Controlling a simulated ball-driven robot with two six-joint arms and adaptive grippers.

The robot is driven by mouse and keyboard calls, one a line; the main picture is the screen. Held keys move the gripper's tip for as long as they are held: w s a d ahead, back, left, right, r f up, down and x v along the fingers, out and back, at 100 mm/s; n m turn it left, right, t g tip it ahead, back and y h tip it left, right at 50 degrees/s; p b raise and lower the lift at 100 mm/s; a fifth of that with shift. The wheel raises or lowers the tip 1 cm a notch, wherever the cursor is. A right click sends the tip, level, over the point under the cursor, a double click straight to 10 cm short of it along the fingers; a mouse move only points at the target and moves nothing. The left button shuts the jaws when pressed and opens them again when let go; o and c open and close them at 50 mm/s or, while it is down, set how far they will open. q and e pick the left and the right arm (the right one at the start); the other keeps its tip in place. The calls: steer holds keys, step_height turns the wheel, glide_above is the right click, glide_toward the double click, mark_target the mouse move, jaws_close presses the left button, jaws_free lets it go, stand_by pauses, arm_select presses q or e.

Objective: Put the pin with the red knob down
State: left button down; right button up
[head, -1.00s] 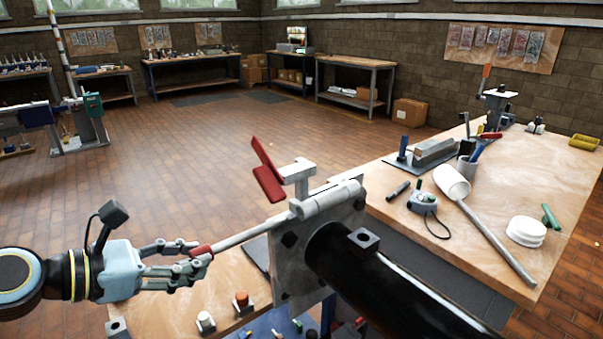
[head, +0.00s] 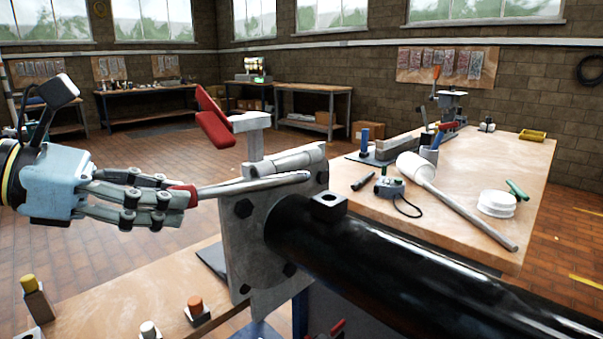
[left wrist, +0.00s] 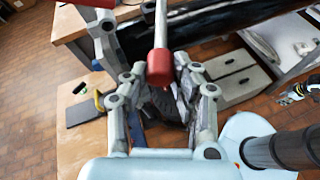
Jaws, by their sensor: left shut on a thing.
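The pin with the red knob (head: 250,184) is a grey rod lying almost level, its red knob at the left end. My left gripper (head: 180,198) is shut on it at the knob. The rod's free end shows in front of the grey hinge barrel (head: 285,161) on the mast flange (head: 238,235); I cannot tell if they touch. In the left wrist view the red knob (left wrist: 160,68) sits between the fingers, with the rod pointing away.
A black mast tube (head: 400,255) runs from the flange to the lower right. A red lever (head: 214,117) stands above the flange. Small blocks with orange (head: 196,308), white (head: 149,330) and yellow (head: 31,287) tops stand on the near bench (head: 110,305), with bare wood between them.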

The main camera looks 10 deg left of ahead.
arm_select(q)
steer(key=shift+d+r, duration=0.3)
steer(key=shift+r, duration=0.05)
steer(key=d+r+m+g+h, duration=0.1)
steer(key=d+r+m+g, duration=0.25)
steer(key=d, duration=0.35)
steer(key=d+r+m+g+h, duration=0.2)
steer(key=d+r+m+g, duration=0.15)
steer(key=d+g, duration=0.2)
steer(key=s+a+r+n+t, duration=0.2)
steer(key=a+r+t, duration=0.1)
steer(key=r+t, duration=0.1)
steer(key=s+a+f+n+t+y, duration=0.25)
steer(key=a+f, duration=0.45)
steer(key=f, duration=0.6)
steer(key=w+a, duration=0.1)
steer(key=w+a+r+n+t, duration=0.1)
steer(key=w, duration=0.1)
steer(key=w+a+n+t, duration=0.1)
steer(key=shift+w+r+n+t+y, duration=0.2)
steer(key=shift+r+n+t+y, duration=0.05)
